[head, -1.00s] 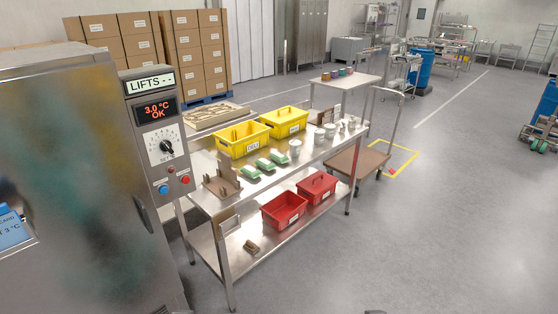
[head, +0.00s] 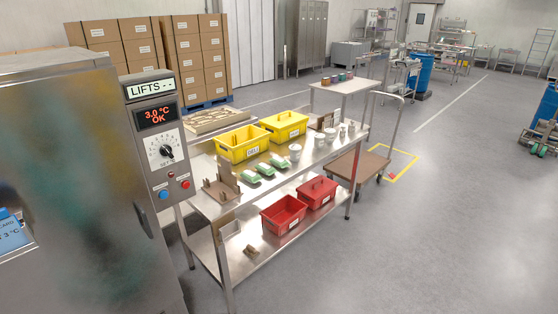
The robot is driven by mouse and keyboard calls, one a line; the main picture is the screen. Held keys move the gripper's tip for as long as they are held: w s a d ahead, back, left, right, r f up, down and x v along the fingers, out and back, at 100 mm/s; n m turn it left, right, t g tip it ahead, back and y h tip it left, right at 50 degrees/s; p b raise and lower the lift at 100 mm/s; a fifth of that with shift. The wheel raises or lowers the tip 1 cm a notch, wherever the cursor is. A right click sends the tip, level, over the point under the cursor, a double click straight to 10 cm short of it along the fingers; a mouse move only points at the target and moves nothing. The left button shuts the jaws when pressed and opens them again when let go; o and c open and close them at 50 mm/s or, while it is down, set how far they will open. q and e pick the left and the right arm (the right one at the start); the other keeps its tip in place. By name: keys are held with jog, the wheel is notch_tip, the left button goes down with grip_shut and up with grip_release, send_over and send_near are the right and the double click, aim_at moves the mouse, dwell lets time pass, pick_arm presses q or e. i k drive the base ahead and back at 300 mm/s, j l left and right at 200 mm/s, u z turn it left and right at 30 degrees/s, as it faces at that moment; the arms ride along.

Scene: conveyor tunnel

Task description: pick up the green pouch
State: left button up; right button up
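Neither my left nor my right gripper is in view.
The steel table (head: 222,206) also bears a yellow DELI bin (head: 240,153), another yellow bin (head: 287,134), white cups (head: 295,152) and a brown holder (head: 224,188). Red bins (head: 285,224) sit on its lower shelf. A steel cabinet (head: 90,250) stands close left; open floor lies right.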

aim_at(280, 162)
jog(key=i+z, duration=0.1)
jog(key=i, duration=1.4)
jog(key=i+z, duration=0.15)
jog(key=i, duration=1.35)
